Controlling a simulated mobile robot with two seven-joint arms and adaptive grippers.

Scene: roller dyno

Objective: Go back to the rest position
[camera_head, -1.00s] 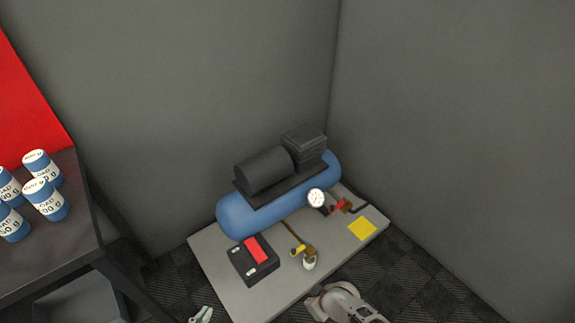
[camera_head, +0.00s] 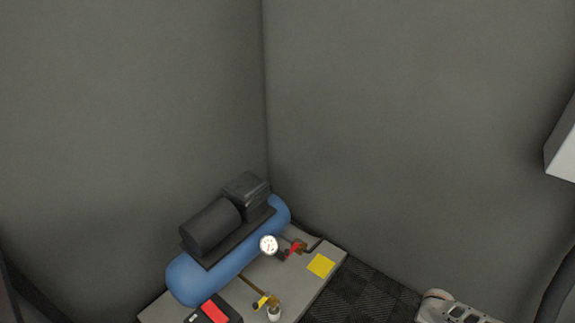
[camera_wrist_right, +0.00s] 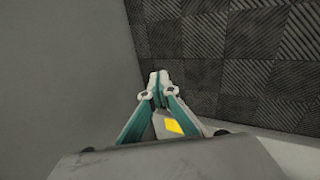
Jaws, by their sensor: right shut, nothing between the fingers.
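My right gripper (camera_wrist_right: 158,84) shows in the right wrist view with its two teal and white fingers meeting at the tips. It is shut and empty, in front of the dark patterned floor and a grey wall. In the head view only a white-grey part of my arm (camera_head: 455,309) shows at the lower right edge, with no fingers visible. My left gripper is not in view.
A blue compressor tank (camera_head: 190,279) with black motor parts stands on a grey base plate (camera_head: 312,285) in the corner. A gauge (camera_head: 269,245), a red-handled valve (camera_head: 293,249) and a yellow square (camera_head: 321,265) are beside it. Grey walls rise behind.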

